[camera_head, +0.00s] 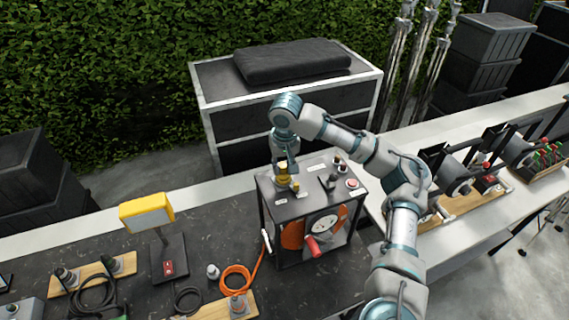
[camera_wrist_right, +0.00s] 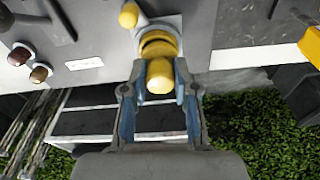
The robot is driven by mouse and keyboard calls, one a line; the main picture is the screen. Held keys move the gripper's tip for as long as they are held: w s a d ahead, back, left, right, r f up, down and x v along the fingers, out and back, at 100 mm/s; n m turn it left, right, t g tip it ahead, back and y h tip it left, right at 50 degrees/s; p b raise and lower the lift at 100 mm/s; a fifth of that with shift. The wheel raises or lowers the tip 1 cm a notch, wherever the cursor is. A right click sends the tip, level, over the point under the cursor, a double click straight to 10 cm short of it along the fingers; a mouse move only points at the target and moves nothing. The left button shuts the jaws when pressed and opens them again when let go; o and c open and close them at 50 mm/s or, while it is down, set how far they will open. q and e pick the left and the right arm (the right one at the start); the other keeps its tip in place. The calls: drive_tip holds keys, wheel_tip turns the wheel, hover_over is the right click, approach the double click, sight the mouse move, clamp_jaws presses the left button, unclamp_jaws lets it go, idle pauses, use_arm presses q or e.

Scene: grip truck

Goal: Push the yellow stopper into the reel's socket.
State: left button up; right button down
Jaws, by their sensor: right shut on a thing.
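The reel (camera_head: 289,213) is a dark box with a grey top panel, standing on the dark table. The yellow stopper (camera_head: 282,180) is upright at the left of that top. My right gripper (camera_head: 286,168) reaches down from above and is shut on it. In the right wrist view the stopper (camera_wrist_right: 159,76) is between my two fingers (camera_wrist_right: 160,88). Its far end meets a round grey mount on the panel, the socket (camera_wrist_right: 173,23). The fingers and stopper hide the socket's opening, so I cannot tell how deep it sits. My left gripper is not in view.
A small yellow knob (camera_wrist_right: 129,15) is close beside the stopper. Other knobs and a red button (camera_head: 352,183) are on the panel's right. An orange cable (camera_head: 236,271) and a yellow lamp (camera_head: 147,212) are to the left. A grey cabinet (camera_head: 205,83) stands behind.

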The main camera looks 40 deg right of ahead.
drive_tip(key=shift+a+f, duration=0.15)
drive_tip(key=shift+f, duration=0.1)
drive_tip(key=c, duration=1.1)
unclamp_jaws()
drive_tip(key=o, duration=0.3)
drive_tip(key=shift+a, duration=0.1)
drive_tip(key=shift+a+r, duration=0.1)
drive_tip(key=shift+a, duration=0.05)
drive_tip(key=o, duration=0.3)
drive_tip(key=shift+d, duration=0.3)
drive_tip(key=shift+d, duration=0.1)
